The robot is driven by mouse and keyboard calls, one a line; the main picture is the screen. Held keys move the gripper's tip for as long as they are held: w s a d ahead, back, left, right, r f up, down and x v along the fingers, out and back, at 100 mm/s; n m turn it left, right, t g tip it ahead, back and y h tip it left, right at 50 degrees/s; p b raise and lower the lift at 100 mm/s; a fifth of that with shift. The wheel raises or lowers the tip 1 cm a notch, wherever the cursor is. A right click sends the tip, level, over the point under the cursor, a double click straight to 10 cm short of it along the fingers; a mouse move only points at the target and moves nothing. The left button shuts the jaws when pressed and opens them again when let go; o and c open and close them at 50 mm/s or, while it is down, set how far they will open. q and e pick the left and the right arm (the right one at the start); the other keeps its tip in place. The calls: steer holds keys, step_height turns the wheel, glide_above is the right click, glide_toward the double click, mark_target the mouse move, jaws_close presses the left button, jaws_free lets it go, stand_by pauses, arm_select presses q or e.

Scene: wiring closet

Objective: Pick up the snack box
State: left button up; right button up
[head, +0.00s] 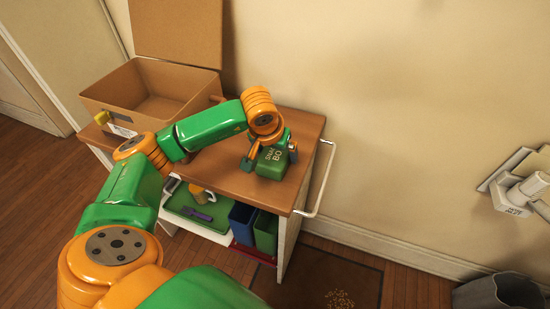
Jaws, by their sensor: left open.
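The snack box (272,165) is a small green box with pale lettering on its face, near the right end of the wooden cart top (233,182). My left gripper (269,158) is over it, pointing down, with its fingers apart. One finger shows at the box's left side and the other at its right side. I cannot tell whether either finger touches the box. The wrist hides the box's upper back part. My right gripper is not in view.
An open cardboard box (150,88) with a raised lid stands at the cart's left. A white handle rail (321,185) is on the right end. The shelf below holds a green tray (196,212) and blue and green binders (242,222). A dark bin (497,292) stands lower right.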

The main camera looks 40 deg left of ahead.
arm_select(q)
steer(key=c, duration=1.2)
